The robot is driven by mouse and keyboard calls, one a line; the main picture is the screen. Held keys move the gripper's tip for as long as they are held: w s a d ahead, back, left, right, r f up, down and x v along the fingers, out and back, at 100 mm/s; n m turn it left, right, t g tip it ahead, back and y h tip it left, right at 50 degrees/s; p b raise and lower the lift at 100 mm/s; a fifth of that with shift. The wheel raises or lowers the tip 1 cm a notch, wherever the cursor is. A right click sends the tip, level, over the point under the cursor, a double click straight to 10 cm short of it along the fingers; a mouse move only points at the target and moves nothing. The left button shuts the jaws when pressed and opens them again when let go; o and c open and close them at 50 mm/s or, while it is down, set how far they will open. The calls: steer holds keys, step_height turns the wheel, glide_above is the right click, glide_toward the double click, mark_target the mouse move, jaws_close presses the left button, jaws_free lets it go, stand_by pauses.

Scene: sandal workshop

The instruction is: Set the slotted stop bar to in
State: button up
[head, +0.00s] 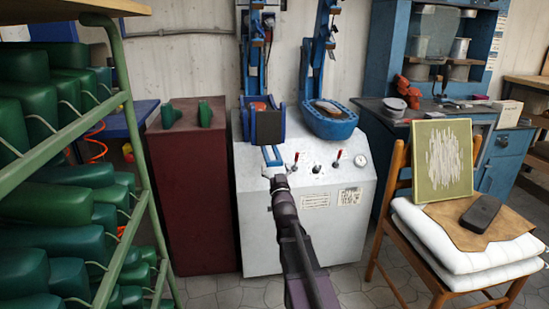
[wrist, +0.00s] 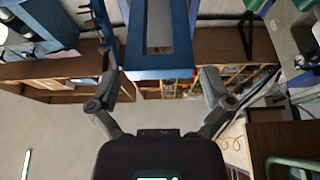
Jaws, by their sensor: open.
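The slotted stop bar (head: 272,155) is a blue frame with a pale slot, jutting from the front of the white machine below the left blue press head. In the wrist view the slotted bar (wrist: 158,73) fills the upper middle, its flat blue end towards me. My gripper (head: 277,176) is at the bar's near end, in front of the machine. In the wrist view my gripper (wrist: 160,84) is open, with one finger on each side of the bar's end. Gaps show between fingers and bar. How deep the bar reaches between the fingers I cannot tell.
The white machine (head: 325,228) has red-handled levers (head: 338,157) and a gauge (head: 359,166) right of the bar. A maroon cabinet (head: 188,200) stands left of it. A green rack (head: 128,130) of shoe lasts is at left, a loaded chair (head: 400,255) at right.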

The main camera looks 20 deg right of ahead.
mark_target(269, 144)
steer(key=shift+w+d+r, duration=0.2)
steer(key=shift+w+r, duration=0.1)
steer(key=shift+w, duration=0.3)
steer(key=shift+w+a, duration=0.1)
steer(key=shift+w, duration=0.15)
steer(key=c, duration=1)
steer(key=shift+w+d, duration=0.2)
steer(key=shift+c, duration=0.2)
steer(key=w, duration=0.3)
steer(key=w+d, duration=0.1)
steer(key=w, duration=0.1)
steer(key=w+d, duration=0.1)
steer(key=w, duration=0.2)
steer(key=shift+w+d+r, duration=0.1)
steer(key=shift+w+d, duration=0.05)
steer(key=shift+w, duration=0.2)
steer(key=o, duration=1)
steer(key=shift+w, duration=0.1)
steer(key=shift+o, duration=0.2)
